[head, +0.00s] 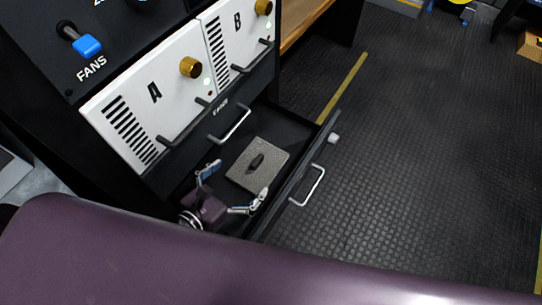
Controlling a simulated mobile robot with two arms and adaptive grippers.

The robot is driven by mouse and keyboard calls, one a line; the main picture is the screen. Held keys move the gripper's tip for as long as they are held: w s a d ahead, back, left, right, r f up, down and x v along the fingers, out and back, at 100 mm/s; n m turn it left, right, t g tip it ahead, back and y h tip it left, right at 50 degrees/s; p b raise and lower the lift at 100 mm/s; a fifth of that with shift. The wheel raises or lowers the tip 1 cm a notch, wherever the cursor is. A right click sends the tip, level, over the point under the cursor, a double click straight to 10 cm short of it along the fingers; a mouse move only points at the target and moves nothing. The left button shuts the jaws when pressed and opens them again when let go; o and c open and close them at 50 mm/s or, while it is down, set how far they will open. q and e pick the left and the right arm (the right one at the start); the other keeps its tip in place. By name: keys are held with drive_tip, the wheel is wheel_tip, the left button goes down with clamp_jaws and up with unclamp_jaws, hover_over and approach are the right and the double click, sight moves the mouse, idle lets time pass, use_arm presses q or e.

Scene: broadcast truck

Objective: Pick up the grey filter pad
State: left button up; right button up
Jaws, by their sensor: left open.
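The grey filter pad (240,173) is a flat, speckled square with a dark handle on its top. It lies inside the open black drawer (281,123) below the white panels. My left gripper (234,188) is open in the drawer area at the pad's near left side, with one finger by the pad's left edge and the other by its near right corner. The fingers look apart from the handle; whether they touch the pad I cannot tell. My right gripper is not in view.
The drawer front with its handle (312,187) stands out over the dark floor. White units A (145,100) and B (232,40) with brass knobs and handles sit above the drawer. A blue FANS switch (88,46) is at upper left. The floor at right (420,150) is clear.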

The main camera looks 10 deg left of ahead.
sight(259, 160)
use_arm(q)
drive_tip(key=x, duration=0.4)
drive_tip(key=shift+w+r, duration=0.1)
drive_tip(key=shift+r, duration=0.15)
drive_tip(key=x, duration=0.5)
drive_tip(key=shift+d+p, duration=0.2)
drive_tip(key=shift+p, duration=0.15)
drive_tip(key=shift+r, duration=0.1)
drive_tip(key=c, duration=1)
drive_tip(key=shift+c, duration=0.2)
